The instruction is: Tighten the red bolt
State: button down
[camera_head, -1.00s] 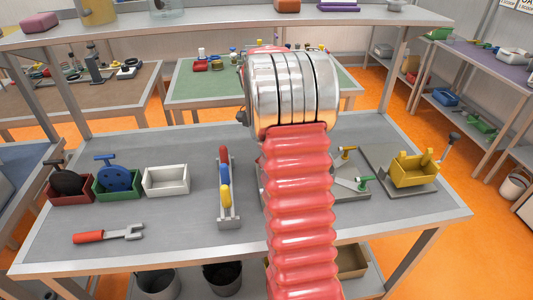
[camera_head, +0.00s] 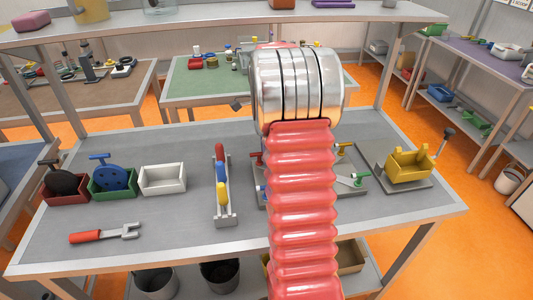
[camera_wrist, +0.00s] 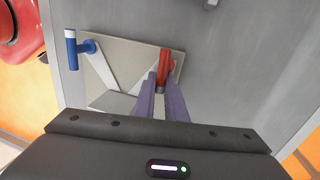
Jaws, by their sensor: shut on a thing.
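In the wrist view, the red bolt (camera_wrist: 166,62), a red handle, stands at the corner of a light grey plate (camera_wrist: 125,55). My gripper (camera_wrist: 162,86) has its two purple fingers closed around the bolt's lower part. A blue bolt (camera_wrist: 74,47) with a white-tipped handle is at the left of the same plate. In the head view my red ribbed arm hides the gripper and most of the plate. A bit of red (camera_head: 257,158) shows left of my arm, with a yellow-handled bolt (camera_head: 344,148) and a green-handled one (camera_head: 361,180) to its right.
A rack of coloured handles (camera_head: 221,190) stands left of my arm. Red, green and white bins (camera_head: 162,180) sit further left, with a red-handled wrench (camera_head: 105,233) in front. The front-middle table is clear.

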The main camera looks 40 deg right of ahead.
jog(key=shift+s+f, duration=0.1)
jog(key=c, duration=1.8)
grip_release()
jog(key=shift+w+d+r, duration=0.15)
jog(key=shift+w+r, duration=0.05)
jog(key=shift+r, duration=1.05)
jog(key=shift+w+d+r, duration=0.1)
jog(key=shift+w+r, duration=0.15)
jog(key=shift+r, duration=0.95)
jog(key=shift+w+d+r, duration=0.15)
jog(key=shift+w+r, duration=0.05)
jog(key=shift+r, duration=1.05)
